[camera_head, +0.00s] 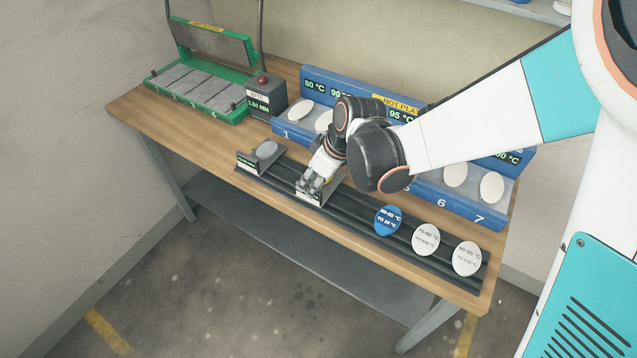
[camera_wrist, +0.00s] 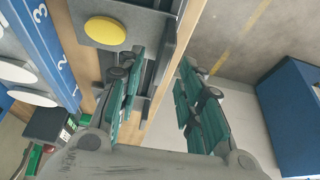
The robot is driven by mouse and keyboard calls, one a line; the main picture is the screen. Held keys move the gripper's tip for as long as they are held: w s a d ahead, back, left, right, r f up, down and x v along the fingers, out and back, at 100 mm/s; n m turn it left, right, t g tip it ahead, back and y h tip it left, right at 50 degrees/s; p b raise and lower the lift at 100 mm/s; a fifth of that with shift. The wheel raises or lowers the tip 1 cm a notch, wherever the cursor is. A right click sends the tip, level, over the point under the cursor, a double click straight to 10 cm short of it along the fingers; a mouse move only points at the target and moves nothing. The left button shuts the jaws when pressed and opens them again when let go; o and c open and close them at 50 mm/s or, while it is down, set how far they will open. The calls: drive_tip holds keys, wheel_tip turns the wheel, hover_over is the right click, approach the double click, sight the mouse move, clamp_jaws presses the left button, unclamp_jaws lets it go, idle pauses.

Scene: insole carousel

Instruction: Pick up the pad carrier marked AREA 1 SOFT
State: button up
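A grey pad carrier (camera_head: 307,196) stands on the dark rail, partly hidden under my gripper (camera_head: 316,180). In the wrist view a carrier (camera_wrist: 143,22) with a round yellow pad (camera_wrist: 104,30) and a raised plate lies just beyond the fingertips. My gripper (camera_wrist: 158,82) is open there, its two green-padded fingers apart with nothing clamped between them. A second carrier (camera_head: 246,161) with a pale grey pad (camera_head: 266,149) stands at the left end of the rail. I cannot read a marking AREA 1 SOFT on either carrier.
A blue heater block (camera_head: 290,133) with white pads and temperature displays stands behind the rail (camera_head: 355,208). One blue disc (camera_head: 388,220) and two white discs (camera_head: 426,239) (camera_head: 467,258) stand on the rail's right. A green press (camera_head: 215,110) and dark timer box (camera_head: 266,97) stand at the left.

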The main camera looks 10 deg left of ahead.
sight(309, 187)
drive_tip(key=b+x, duration=0.1)
drive_tip(key=x, duration=0.3)
drive_tip(key=shift+s+b, duration=0.1)
drive_tip(key=shift+b, duration=0.3)
drive_tip(key=shift+r, duration=0.1)
drive_tip(key=shift+c, duration=0.3)
clamp_jaws()
drive_tip(key=shift+r, duration=0.1)
